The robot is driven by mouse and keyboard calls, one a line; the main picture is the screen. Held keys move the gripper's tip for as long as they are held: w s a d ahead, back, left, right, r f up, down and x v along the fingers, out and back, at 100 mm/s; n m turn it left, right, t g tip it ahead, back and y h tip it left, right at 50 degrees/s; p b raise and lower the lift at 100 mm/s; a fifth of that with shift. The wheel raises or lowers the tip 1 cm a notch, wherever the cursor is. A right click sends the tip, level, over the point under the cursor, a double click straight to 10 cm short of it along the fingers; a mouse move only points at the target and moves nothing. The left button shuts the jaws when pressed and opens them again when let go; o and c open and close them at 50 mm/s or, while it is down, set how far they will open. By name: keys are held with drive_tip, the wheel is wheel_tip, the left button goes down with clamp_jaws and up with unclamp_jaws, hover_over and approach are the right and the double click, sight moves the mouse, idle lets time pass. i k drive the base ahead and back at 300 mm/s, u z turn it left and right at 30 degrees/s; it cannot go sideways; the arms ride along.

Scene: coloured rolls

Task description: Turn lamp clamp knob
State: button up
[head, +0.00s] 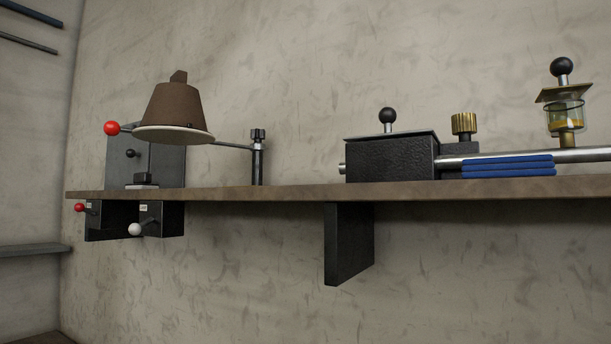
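A lamp with a brown conical shade (172,105) and a pale rim stands over the left part of the wooden shelf. A thin arm runs from the shade to the right, to a dark upright post (258,163) on the shelf. A small dark knob (258,134) sits on top of this post, where the arm meets it; it appears to be the clamp knob. A red ball (111,128) on a short rod sticks out left of the shade. My gripper is not in view.
The shelf (290,192) holds a black box (390,160) with a ball-topped lid, a brass knurled knob (464,124), folded blue cloth (508,166) and a glass jar (565,115). Black boxes with a red knob (80,207) and white knob (134,230) hang below. A bracket (347,243) supports the shelf.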

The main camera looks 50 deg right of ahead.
sight(257, 135)
drive_tip(key=z, duration=1.25)
